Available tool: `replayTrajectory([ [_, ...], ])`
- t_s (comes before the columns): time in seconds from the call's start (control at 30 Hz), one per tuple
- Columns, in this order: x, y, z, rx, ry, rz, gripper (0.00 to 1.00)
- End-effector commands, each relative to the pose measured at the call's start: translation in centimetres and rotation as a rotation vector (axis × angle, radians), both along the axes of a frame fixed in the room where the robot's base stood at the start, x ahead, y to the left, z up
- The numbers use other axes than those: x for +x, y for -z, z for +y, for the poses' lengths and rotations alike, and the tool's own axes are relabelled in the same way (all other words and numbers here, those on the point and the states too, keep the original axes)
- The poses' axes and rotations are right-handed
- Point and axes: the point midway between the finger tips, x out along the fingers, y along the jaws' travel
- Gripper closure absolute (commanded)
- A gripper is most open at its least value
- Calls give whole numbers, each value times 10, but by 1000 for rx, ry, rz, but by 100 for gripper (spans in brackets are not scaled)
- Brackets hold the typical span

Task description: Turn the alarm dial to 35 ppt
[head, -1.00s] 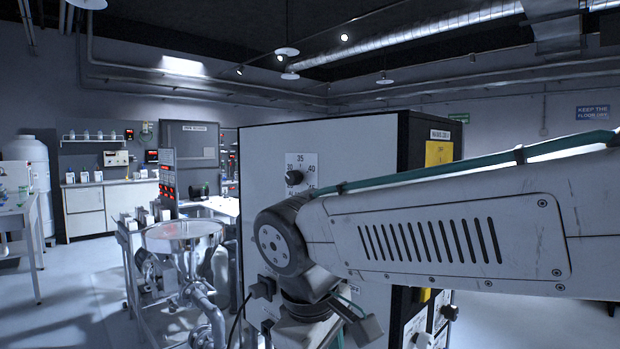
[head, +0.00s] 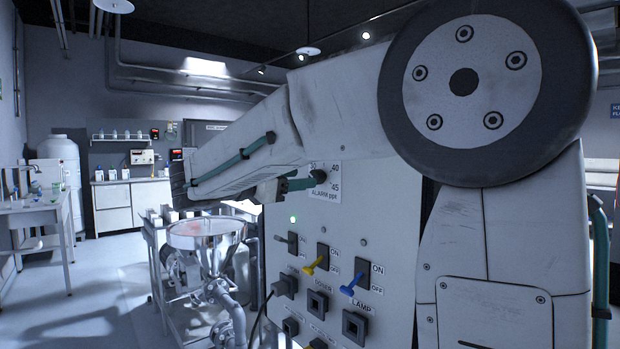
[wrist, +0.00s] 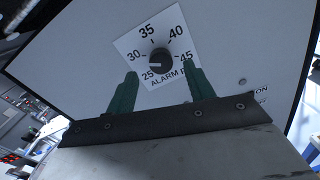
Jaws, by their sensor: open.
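The alarm dial is a round black knob (wrist: 159,60) on a white scale plate (wrist: 178,31) marked 25 to 45, with 35 near the top in the wrist view. A faint light mark on the knob seems to face the 25 side, but it is too small to be sure. In the head view the knob (head: 318,176) sits high on the pale panel, partly behind my arm. My gripper (wrist: 160,69) is open, its two green fingers on either side of the knob in the wrist view. It also shows in the head view (head: 306,182), close to the knob; contact cannot be told.
Below the dial, the panel (head: 390,235) carries a lit green lamp (head: 293,219), a yellow switch (head: 315,265), a blue switch (head: 354,284) and black sockets (head: 317,303). A metal hopper (head: 205,232) stands left of the panel. Open floor (head: 95,290) lies further left.

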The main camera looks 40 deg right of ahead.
Motion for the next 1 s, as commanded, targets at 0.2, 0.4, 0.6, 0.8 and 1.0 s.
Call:
replayTrajectory([
  [0.2,-1,0,-32,1,2,0,47],
  [0.4,0,0,-42,1,1,-1,47],
  [0.6,0,0,-43,2,-1,-1,47],
  [0.8,0,0,-42,2,-1,-1,92],
  [1.0,0,0,-42,2,-1,-9,92],
])
